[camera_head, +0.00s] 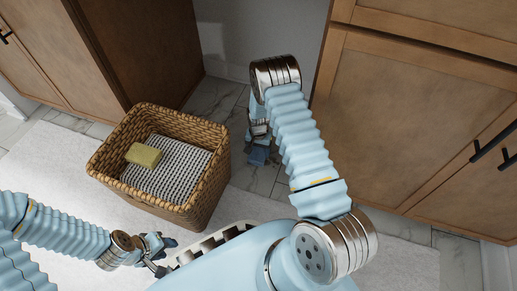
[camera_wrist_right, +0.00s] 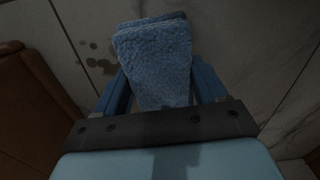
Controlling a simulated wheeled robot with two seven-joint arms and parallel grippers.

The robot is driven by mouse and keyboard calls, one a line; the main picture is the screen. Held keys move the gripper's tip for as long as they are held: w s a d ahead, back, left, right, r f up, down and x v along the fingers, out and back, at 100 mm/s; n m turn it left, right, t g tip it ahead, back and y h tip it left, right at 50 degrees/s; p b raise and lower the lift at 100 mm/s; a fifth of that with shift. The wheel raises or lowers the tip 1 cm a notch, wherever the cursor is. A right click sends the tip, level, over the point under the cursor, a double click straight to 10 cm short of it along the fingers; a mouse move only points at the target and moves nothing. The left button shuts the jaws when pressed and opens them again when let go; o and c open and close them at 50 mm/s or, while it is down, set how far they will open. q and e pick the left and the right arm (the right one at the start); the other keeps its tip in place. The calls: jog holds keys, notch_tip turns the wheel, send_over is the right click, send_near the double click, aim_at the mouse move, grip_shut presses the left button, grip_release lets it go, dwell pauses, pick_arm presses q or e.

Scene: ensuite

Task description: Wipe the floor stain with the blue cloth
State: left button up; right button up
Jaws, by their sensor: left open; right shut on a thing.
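The blue cloth (camera_wrist_right: 155,62) is a folded fuzzy piece between the fingers of my right gripper (camera_wrist_right: 160,88). In the head view the cloth (camera_head: 258,155) hangs below my right gripper (camera_head: 259,130), over the grey tile between the two wooden cabinets. The floor stain (camera_wrist_right: 97,62) shows in the right wrist view as several dark spots on the tile, just left of the cloth. I cannot make the stain out in the head view. Whether the cloth touches the floor is unclear. My left gripper (camera_head: 160,254) is open and empty at the lower left, near the basket.
A wicker basket (camera_head: 199,190) with a yellow sponge (camera_head: 144,155) on a textured grey-white lining stands left of the cloth. Wooden cabinets rise at left (camera_head: 150,50) and right (camera_head: 415,120), flanking a narrow tiled gap. A pale rug (camera_head: 60,160) lies under the basket.

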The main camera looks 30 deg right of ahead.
jog(key=shift+f, duration=0.35)
